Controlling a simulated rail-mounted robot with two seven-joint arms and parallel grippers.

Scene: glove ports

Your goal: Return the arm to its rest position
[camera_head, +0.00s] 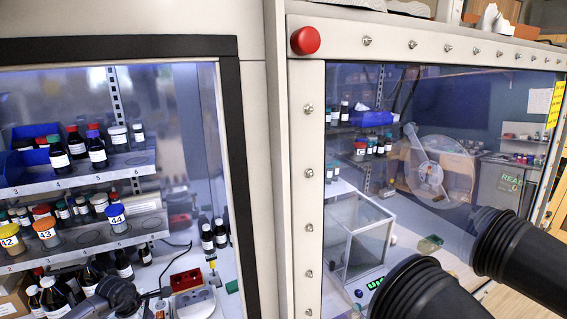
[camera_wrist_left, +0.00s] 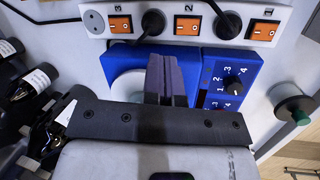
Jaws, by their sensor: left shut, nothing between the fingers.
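My left gripper (camera_wrist_left: 168,80) shows in the left wrist view, its dark fingers together with nothing between them. The fingers are in front of a blue device (camera_wrist_left: 222,78) with black knobs and partly hide it. I cannot tell whether they touch it. In the head view, a dark grey part of my left arm (camera_head: 118,294) shows at the bottom left, inside the left cabinet below the shelves. Its fingertips cannot be made out there. My right gripper is not in view.
A power strip (camera_wrist_left: 144,24) with orange switches lies beyond the blue device. Dark bottles (camera_wrist_left: 36,82) crowd the left, and a round metal knob (camera_wrist_left: 293,108) stands at right. Shelves (camera_head: 75,178) of bottles fill the left cabinet. Black glove sleeves (camera_head: 425,292) project from the right window.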

